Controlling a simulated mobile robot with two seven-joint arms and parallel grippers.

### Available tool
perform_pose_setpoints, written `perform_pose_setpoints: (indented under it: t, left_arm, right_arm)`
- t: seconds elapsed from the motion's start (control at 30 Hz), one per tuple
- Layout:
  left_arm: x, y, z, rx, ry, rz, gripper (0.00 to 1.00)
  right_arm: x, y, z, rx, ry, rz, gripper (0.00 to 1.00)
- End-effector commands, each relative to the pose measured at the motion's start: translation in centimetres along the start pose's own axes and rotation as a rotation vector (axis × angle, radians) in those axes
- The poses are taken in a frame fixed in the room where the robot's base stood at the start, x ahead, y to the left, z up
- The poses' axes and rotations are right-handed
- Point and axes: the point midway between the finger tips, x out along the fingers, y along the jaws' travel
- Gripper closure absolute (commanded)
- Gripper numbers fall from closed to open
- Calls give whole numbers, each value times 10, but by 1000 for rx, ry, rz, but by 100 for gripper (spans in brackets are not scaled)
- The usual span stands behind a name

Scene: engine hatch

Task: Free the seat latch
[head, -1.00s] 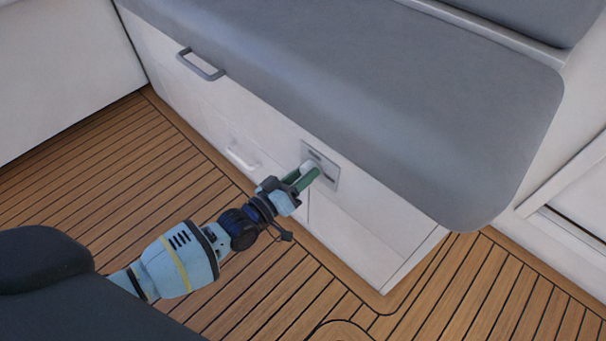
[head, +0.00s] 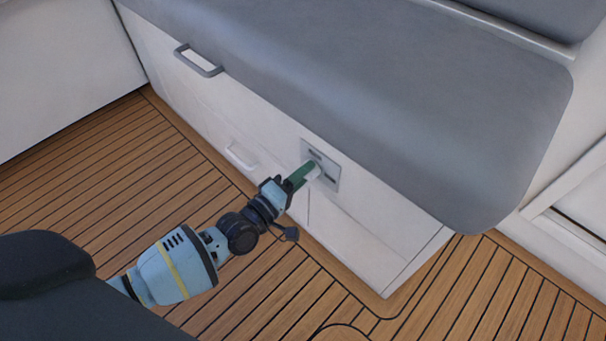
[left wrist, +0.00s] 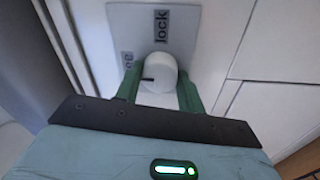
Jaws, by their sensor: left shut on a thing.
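The seat latch is a round white knob (head: 315,175) on a grey plate (head: 331,168) in the white seat front. In the left wrist view the knob (left wrist: 159,72) has a dark mark pointing left. On the plate (left wrist: 187,18), "lock" stands above the knob and a partly hidden label ending in "ee" stands to its upper left, near the mark's side. My left gripper (head: 308,173) has its green fingers on both sides of the knob and is shut on it. The fingers hide part of the knob in the head view. My right gripper is out of view.
A grey cushion (head: 370,90) overhangs the seat front, with a grey handle (head: 199,62) under its edge. A white drawer handle (head: 241,156) sticks out left of my gripper. The plank floor (head: 110,185) is clear.

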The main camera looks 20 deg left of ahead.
Motion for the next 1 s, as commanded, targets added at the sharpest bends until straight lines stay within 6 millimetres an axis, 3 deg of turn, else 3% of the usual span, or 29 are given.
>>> perform_pose_setpoints:
  t: [0.57,0.6,0.73,1.0]
  left_arm:
    - [-1,-1,1,-37,1,-2,84]
    - [-1,-1,1,-37,1,-2,57]
    - [0,0,1,-35,1,-2,40]
    - [0,0,0,-32,1,-1,40]
  right_arm:
    - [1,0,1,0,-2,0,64]
    - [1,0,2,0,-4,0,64]
    - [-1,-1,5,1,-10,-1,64]
    - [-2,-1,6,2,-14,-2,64]
